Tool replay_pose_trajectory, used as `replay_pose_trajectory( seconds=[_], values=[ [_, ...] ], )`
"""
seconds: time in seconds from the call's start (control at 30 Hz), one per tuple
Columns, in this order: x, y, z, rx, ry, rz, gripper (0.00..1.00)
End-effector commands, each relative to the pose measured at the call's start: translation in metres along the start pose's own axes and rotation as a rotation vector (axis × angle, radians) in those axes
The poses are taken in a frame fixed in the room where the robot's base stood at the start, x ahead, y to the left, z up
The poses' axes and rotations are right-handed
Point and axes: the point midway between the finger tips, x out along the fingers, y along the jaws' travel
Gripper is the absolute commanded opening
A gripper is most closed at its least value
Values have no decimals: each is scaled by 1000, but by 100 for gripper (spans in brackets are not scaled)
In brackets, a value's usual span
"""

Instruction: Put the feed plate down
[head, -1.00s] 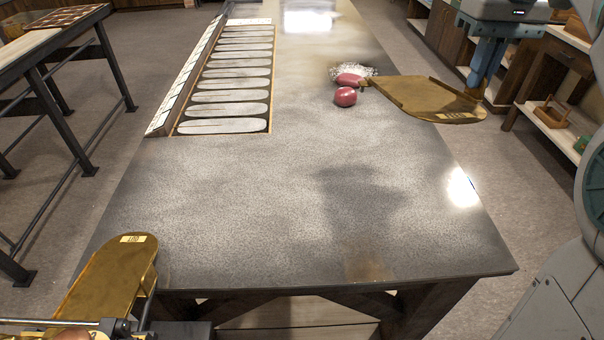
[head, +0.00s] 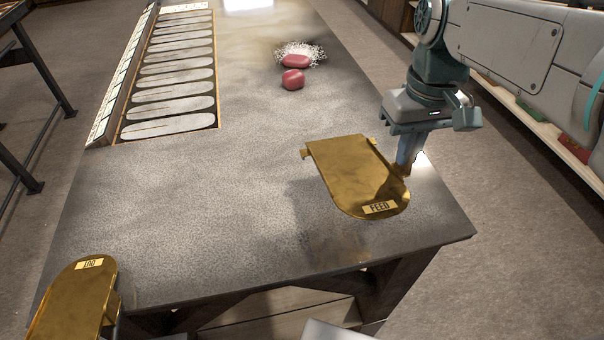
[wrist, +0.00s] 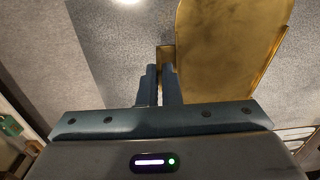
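The feed plate (head: 350,165) is a brass plate with a rounded end marked FEED. It is above the near right part of the stone table (head: 180,240), with a shadow on the table to its left. My gripper (head: 403,168) is at the plate's right side, its fingers shut on a small tab there. In the wrist view the fingers (wrist: 159,80) meet the brass tab, and the plate (wrist: 220,50) extends to the upper right. Whether the plate touches the table is hard to tell, but it looks held above it.
Two red lumps (head: 293,79) lie on the table, the farther by a patch of white powder (head: 312,50). A slotted rack of pale ovals (head: 175,85) fills the far left. A brass plate marked OUT (head: 80,295) is at the near left corner. The table's middle is clear.

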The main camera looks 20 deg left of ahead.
Motion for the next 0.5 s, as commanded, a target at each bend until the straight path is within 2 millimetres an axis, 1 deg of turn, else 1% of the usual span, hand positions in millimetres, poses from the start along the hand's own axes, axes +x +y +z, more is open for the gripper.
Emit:
replay_pose_trajectory(
  seconds=[0.07, 0.17, 0.4, 0.5],
  values=[
    [3, -6, -4, -3, 1, -1, 0],
    [13, -21, -12, -3, -2, -1, 0],
    [44, -64, -37, -1, -3, -1, 0],
    [55, -79, -46, 0, -2, -1, 0]
  ],
)
